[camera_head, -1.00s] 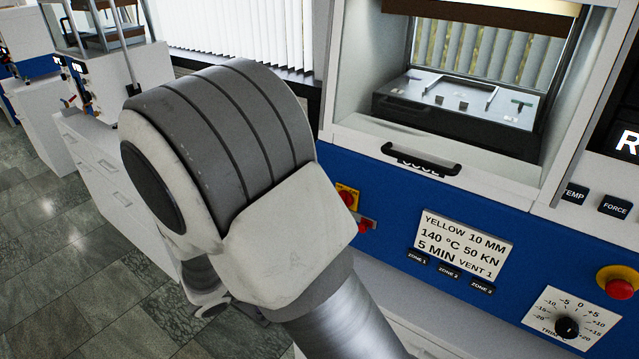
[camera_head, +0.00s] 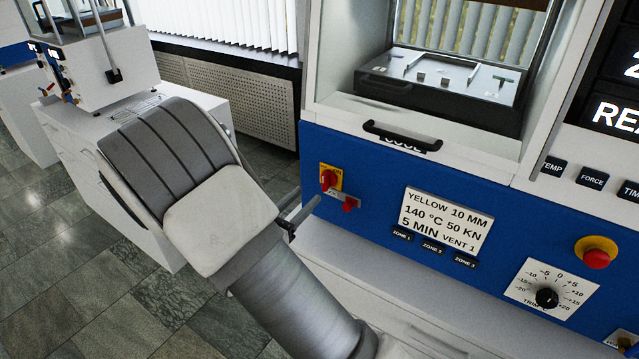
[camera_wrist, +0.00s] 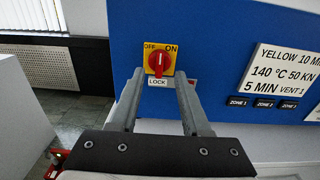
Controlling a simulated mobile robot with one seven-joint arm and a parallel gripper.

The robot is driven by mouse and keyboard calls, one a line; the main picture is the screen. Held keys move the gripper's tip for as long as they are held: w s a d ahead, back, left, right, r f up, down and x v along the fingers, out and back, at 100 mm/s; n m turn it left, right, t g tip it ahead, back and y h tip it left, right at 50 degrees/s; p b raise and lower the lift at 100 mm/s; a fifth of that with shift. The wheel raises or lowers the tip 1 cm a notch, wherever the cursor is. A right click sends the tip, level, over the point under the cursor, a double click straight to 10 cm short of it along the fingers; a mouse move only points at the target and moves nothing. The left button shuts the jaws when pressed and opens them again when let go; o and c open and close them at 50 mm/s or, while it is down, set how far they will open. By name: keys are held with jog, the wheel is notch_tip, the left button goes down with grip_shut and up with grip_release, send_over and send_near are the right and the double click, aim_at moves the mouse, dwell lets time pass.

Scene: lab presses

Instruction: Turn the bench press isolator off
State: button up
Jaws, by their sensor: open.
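A rotary isolator with a red knob (camera_head: 329,180) on a yellow plate sits on the blue press front. In the wrist view, the red knob (camera_wrist: 159,63) appears roughly upright between the OFF and ON marks, above a LOCK label. My gripper (camera_wrist: 159,78) is open and empty. Its two fingers point at the panel, one to each side of the knob in that view, with their tips low beside it. In the head view, my gripper (camera_head: 303,215) is mostly hidden behind my wrist, with one finger showing just below and left of the isolator. Contact cannot be told.
A small red part (camera_head: 348,204) is just below right of the isolator. A red emergency stop (camera_head: 596,255), a trim dial (camera_head: 547,298) and a recipe label (camera_head: 443,222) are further right. A black handle (camera_head: 410,137) juts out above. Smaller benchtop equipment (camera_head: 98,70) stands at the back left.

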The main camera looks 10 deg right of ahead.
aim_at(323, 180)
jog(key=x, duration=0.7)
grip_shut()
